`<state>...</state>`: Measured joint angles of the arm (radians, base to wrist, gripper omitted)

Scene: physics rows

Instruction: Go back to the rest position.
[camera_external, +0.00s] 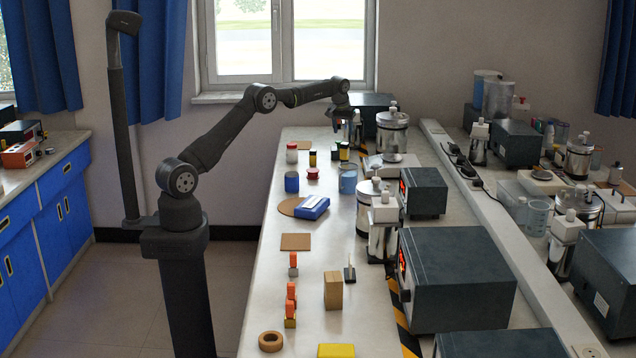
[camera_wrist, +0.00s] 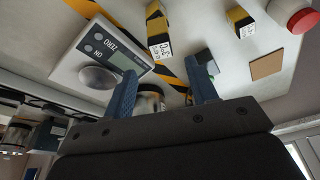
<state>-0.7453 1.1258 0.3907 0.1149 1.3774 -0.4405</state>
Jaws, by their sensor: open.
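My gripper (camera_external: 343,118) is at the far end of the bench in the external view, with my arm stretched out to the right toward the window side. It hangs above the bench top, left of a dark box and a metal pot. In the wrist view my gripper (camera_wrist: 164,82) shows two blue fingers spread wide apart. A partly hidden round object (camera_wrist: 150,100) shows between them, farther off; I see nothing clamped. My fingertips are small and dark in the external view.
In the wrist view, a scale (camera_wrist: 100,58) lies left of the fingers, with black-and-yellow labelled blocks (camera_wrist: 160,42) above. Externally, jars, a blue cup (camera_external: 348,180), a blue box (camera_external: 312,207) and a wooden block (camera_external: 333,290) stand on the bench (camera_external: 255,290). Dark instruments (camera_external: 455,275) line its right side.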

